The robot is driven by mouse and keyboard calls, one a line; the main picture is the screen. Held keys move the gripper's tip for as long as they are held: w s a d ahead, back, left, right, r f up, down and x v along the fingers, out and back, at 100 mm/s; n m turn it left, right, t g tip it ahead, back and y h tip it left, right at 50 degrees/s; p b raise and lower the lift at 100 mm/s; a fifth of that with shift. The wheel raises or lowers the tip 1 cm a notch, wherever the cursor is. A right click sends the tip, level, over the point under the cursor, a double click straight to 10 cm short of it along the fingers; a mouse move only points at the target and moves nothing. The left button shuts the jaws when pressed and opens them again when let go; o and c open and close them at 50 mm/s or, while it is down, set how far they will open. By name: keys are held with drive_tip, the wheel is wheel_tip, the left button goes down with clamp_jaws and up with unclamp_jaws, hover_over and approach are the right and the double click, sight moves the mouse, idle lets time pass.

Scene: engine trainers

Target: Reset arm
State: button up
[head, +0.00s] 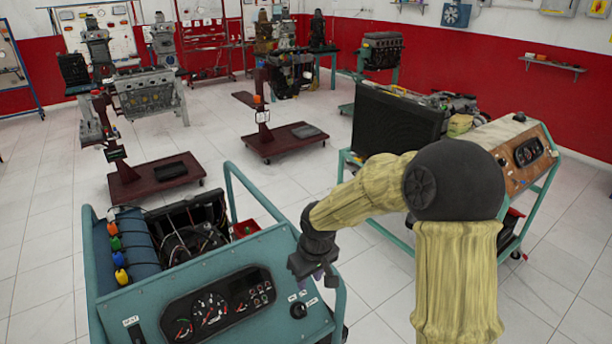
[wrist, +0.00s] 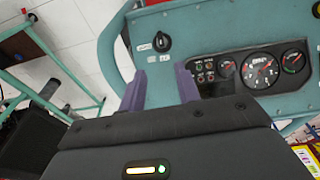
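My arm, in a yellowish cover with a black elbow joint, reaches from the right of the head view toward the teal engine trainer (head: 110,300). My gripper (head: 318,280) hangs beside the right end of the trainer's control panel. In the wrist view my gripper (wrist: 161,85) shows two purple fingers spread apart with nothing between them. Past the fingers is the teal panel (wrist: 200,40) with a black knob (wrist: 161,42) and gauges (wrist: 262,68). The fingers appear apart from the knob, though the exact gap is hard to judge.
A second trainer with a wooden panel (head: 545,170) and black radiator (head: 395,125) stands behind my arm. Dark red wheeled stands (head: 285,140) and engines (head: 148,95) are farther back. White tiled floor (head: 225,140) is open between them.

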drive_tip(key=s+d+r+m, duration=0.2)
drive_tip(key=s+d+m, duration=0.1)
drive_tip(key=s+d, duration=0.4)
drive_tip(key=s+d+r+m+t+h, duration=0.1)
drive_tip(key=s+d+m, duration=0.3)
drive_tip(key=s, duration=0.5)
drive_tip(key=d, duration=0.2)
drive_tip(key=shift+d+r, duration=0.35)
drive_tip(key=shift+r, duration=0.05)
